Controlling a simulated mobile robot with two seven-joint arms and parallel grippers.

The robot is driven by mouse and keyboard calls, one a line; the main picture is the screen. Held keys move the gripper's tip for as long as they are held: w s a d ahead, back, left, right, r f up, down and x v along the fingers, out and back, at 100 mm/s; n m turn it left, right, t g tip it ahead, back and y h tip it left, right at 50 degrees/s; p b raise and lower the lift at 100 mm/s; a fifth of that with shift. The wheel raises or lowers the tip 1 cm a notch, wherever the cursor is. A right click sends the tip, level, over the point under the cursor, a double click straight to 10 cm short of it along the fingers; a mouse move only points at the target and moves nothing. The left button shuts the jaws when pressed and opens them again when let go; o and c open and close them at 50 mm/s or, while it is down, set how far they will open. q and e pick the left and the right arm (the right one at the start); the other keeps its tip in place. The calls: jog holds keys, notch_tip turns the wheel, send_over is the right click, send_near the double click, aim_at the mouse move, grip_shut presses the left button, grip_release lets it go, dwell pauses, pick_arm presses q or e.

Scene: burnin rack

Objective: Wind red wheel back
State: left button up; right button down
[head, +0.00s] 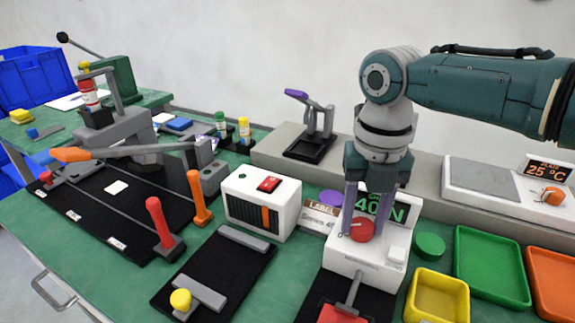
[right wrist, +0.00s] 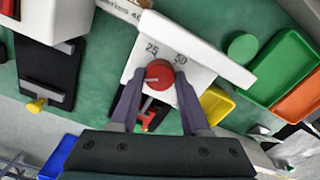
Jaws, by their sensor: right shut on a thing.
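The red wheel (head: 361,229) sits on top of a white press-like device (head: 345,255) with a green display reading "40 N". My right gripper (head: 360,232) comes down on it from above, its two fingers shut on the wheel from either side. The right wrist view also shows the red wheel (right wrist: 159,74) between the fingertips, with the marks "25" and "50" beside it on the white housing. Part of the wheel's rim is hidden by the fingers. My left gripper is not in view.
A yellow tray (head: 437,296), a green tray (head: 492,266) and a green disc (head: 429,246) stand to the right. A white box with a red switch (head: 269,184) stands to the left. Levers with red (head: 160,222) and orange handles are further left.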

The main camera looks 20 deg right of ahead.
aim_at(362, 224)
dwell(0.5)
jog(key=c, duration=0.7)
grip_release()
jog(key=shift+o, duration=0.2)
notch_tip(362, 224, up, 10)
jog(key=p, duration=0.1)
jog(key=shift+p, duration=0.4)
